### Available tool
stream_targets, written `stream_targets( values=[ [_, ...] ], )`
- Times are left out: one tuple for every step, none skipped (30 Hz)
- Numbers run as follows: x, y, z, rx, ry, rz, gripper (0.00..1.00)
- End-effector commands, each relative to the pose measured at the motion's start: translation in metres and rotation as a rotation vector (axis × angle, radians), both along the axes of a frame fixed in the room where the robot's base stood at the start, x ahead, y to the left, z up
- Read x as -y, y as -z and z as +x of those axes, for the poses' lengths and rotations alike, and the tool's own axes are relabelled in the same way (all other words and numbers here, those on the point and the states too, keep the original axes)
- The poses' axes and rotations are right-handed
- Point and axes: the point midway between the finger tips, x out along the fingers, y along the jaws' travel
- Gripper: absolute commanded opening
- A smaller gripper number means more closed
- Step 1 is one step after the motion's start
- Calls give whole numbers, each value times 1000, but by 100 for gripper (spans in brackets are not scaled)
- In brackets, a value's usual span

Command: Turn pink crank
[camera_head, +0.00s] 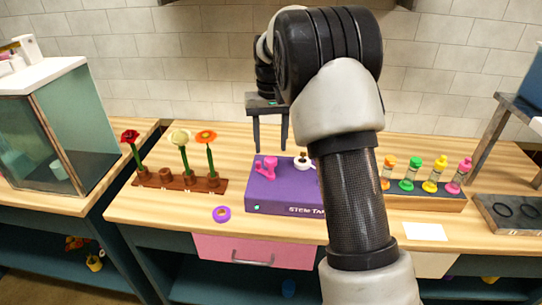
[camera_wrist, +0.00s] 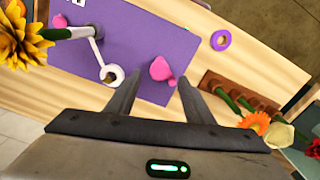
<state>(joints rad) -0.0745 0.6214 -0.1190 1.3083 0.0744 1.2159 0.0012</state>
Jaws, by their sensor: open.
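The pink crank (camera_head: 265,166) stands on the left part of the purple box (camera_head: 262,195), whose front reads "STEM TA…" before my arm hides the rest. It also shows in the wrist view (camera_wrist: 161,69), just beyond and between the fingertips. My gripper (camera_head: 271,149) points down above the box, open and empty. In the wrist view its two fingers (camera_wrist: 160,80) are spread apart, with no visible contact with the crank. A white crank-like part (camera_head: 304,163) sits to the right on the same box, and also shows in the wrist view (camera_wrist: 111,75).
A brown rack (camera_head: 165,182) with red, white and orange flowers stands left of the box. A purple tape ring (camera_head: 221,214) lies in front. Colored bottles (camera_head: 413,172) stand in a rack at right. A yellow-orange flower (camera_wrist: 22,38) is near the box in the wrist view.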

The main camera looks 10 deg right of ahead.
Motion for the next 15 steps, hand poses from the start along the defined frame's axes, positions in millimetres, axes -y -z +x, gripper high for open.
stream_targets(
  values=[
    [0,11,-1,-5,0,0,48],
    [0,16,-1,-3,0,0,48],
    [0,22,-1,-4,0,0,48],
    [0,26,-1,-3,0,0,48],
    [0,30,0,-2,0,0,48],
    [0,34,0,-2,0,0,48],
    [0,37,0,-2,0,0,48],
    [0,39,0,-2,0,0,48],
    [0,41,0,-1,0,0,48],
    [0,43,0,-1,0,0,48],
    [0,44,0,-1,0,0,48],
    [0,45,0,-1,0,0,48],
    [0,45,0,-1,0,0,48],
    [0,45,0,-1,0,0,48],
    [0,46,0,-1,0,0,48]
  ],
)
